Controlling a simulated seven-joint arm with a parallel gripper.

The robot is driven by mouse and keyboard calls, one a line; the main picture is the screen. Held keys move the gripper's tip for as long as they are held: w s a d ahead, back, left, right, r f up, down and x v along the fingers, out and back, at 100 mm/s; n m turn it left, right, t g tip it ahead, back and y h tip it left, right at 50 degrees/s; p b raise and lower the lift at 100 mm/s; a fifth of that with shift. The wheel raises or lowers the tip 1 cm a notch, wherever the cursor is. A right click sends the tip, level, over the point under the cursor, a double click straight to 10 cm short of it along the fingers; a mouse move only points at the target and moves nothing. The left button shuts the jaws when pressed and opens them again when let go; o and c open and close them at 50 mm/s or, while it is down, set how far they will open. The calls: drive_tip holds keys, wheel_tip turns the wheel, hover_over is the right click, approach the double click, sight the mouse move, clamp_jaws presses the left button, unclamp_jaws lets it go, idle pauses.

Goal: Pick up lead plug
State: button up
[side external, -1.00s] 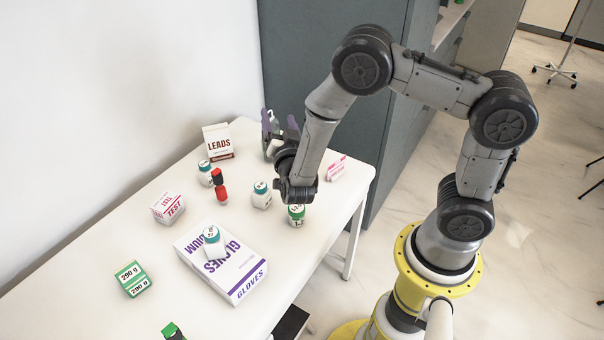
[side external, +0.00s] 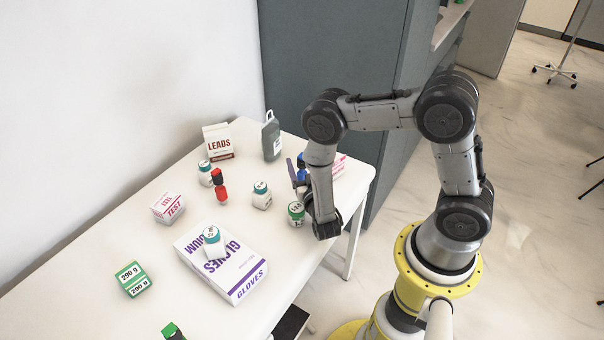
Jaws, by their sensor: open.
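A red plug with a black top (side external: 219,187) stands upright left of centre on the table. A blue plug (side external: 301,161) shows close to my gripper's fingers near the right end of the table. The wrist hides part of this area, and I cannot tell whether the blue plug is between the fingers.
A green-capped bottle (side external: 296,214) stands close to my wrist. A teal-capped bottle (side external: 261,195), LEADS box (side external: 218,142), grey bottle (side external: 271,137), TEST box (side external: 168,208), gloves box (side external: 236,275) and green box (side external: 133,279) stand around. The front-left table (side external: 75,275) is clear.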

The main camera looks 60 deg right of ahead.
sight(301, 154)
drive_tip(key=shift+x, duration=3.1)
drive_tip(key=shift+s+d, duration=0.2)
drive_tip(key=shift+s, duration=0.05)
clamp_jaws()
